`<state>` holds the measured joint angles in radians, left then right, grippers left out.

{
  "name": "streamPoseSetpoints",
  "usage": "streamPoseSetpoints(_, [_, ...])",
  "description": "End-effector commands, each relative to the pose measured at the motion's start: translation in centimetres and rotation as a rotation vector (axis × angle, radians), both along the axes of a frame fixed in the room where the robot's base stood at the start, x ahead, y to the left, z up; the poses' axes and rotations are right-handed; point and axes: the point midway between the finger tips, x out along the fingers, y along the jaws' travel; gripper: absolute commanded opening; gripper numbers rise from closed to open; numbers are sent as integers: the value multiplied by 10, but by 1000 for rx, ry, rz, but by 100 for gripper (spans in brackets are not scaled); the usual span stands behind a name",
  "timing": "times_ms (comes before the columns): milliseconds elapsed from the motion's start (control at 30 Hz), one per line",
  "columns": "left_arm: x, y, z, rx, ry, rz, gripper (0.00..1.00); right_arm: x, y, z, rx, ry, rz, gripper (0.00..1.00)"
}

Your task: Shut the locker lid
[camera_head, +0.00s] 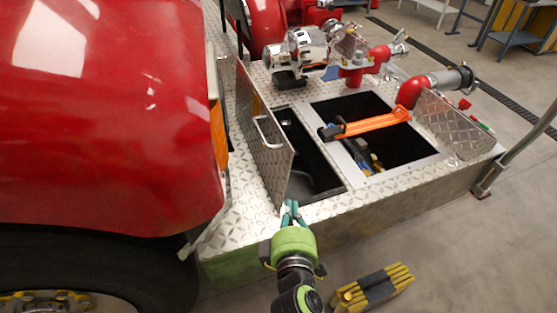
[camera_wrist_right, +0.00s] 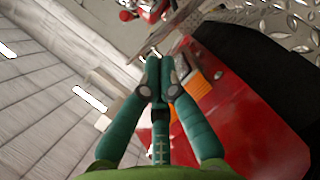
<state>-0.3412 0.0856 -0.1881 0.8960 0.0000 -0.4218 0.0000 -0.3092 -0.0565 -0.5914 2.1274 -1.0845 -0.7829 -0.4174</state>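The locker lid (camera_head: 270,165) is a diamond-plate panel with a pale handle (camera_head: 263,133). It stands open, steeply raised, along the left side of a dark locker opening (camera_head: 318,172) in the head view. My right gripper (camera_head: 291,205) is at the near end of the lid, close to its lower near corner; whether they touch is unclear. Its teal fingers are drawn together with nothing visible between them, and they also show in the right wrist view (camera_wrist_right: 162,78). I cannot identify the lid clearly in the wrist view. My left gripper is out of view.
A second opening (camera_head: 408,146) lies to the right, with an orange bar (camera_head: 372,124) across it and another raised plate (camera_head: 455,125) beyond. Red vehicle bodywork (camera_head: 100,120) fills the left. Pump fittings (camera_head: 300,48) stand behind. A yellow-and-black object (camera_head: 372,290) lies on the floor.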

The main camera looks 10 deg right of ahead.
Motion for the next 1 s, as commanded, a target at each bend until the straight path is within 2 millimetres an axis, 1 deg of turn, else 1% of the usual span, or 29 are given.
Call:
streamPoseSetpoints(33, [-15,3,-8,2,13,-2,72,3,13,11,-47,-43,35,0])
streamPoseSetpoints(100, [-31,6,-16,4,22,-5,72,5,28,23,-106,-96,76,0])
streamPoseSetpoints(200, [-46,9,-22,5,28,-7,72,7,44,35,-164,-148,115,0])
streamPoseSetpoints(300, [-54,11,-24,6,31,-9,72,7,51,41,-194,-173,133,0])
streamPoseSetpoints(367, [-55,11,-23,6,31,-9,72,10,53,42,-201,-180,137,0])
streamPoseSetpoints(467, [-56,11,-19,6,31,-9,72,20,53,44,-203,-182,137,0])
streamPoseSetpoints(567, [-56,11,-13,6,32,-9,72,37,53,44,-202,-181,136,0])
streamPoseSetpoints(800, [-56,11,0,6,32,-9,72,90,54,42,-200,-179,135,0])
streamPoseSetpoints(900, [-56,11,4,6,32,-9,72,109,54,41,-200,-179,136,0])
streamPoseSetpoints(1000, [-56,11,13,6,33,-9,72,112,36,38,-203,-176,135,0])
